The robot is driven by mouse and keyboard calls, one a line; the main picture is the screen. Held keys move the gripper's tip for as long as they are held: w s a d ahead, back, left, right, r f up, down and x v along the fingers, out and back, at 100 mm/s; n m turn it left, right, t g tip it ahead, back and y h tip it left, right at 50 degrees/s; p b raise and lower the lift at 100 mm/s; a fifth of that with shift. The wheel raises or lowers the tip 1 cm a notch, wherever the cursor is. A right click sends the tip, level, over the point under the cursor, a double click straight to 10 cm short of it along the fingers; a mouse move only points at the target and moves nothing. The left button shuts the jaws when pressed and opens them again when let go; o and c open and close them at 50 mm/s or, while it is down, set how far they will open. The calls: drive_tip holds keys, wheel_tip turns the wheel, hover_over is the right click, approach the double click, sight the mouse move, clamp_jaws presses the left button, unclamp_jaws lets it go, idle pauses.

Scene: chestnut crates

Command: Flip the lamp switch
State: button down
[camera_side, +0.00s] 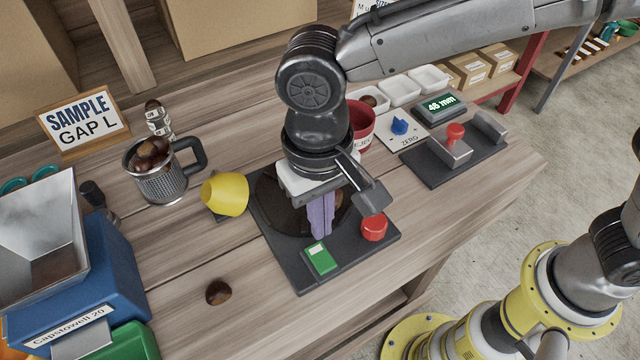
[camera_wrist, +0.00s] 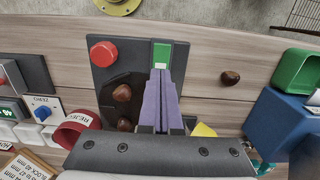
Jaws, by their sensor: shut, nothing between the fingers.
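The switch (camera_side: 321,259) is a green rocker with a pale patch at one end, on the front edge of a dark base plate (camera_side: 287,262). It also shows in the wrist view (camera_wrist: 162,54), just beyond my fingertips. A yellow lamp head (camera_side: 225,194) stands at the left of the plate. My gripper (camera_side: 321,236) points down with its purple fingers shut and empty. Its tips are close behind the switch; I cannot tell whether they touch it. My gripper also shows in the wrist view (camera_wrist: 160,73). The lamp is mostly hidden there.
A red button (camera_side: 374,228) sits right of the switch on the same plate. Behind my fingers is a dark round disc with chestnuts (camera_wrist: 122,93). A loose chestnut (camera_side: 218,292) lies front left. A mug of chestnuts (camera_side: 158,172) and a red cup (camera_side: 361,123) stand behind.

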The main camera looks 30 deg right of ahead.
wheel_tip(320, 180, up, 7)
hover_over(325, 264)
drive_tip(key=w, duration=0.2)
drive_tip(key=shift+d+r, duration=0.15)
drive_tip(key=shift+r, duration=0.1)
drive_tip(key=shift+s, duration=0.1)
drive_tip(key=shift+s, duration=0.4)
drive_tip(key=shift+f, duration=0.15)
drive_tip(key=f, duration=1.3)
drive_tip(key=shift+s+f, duration=0.4)
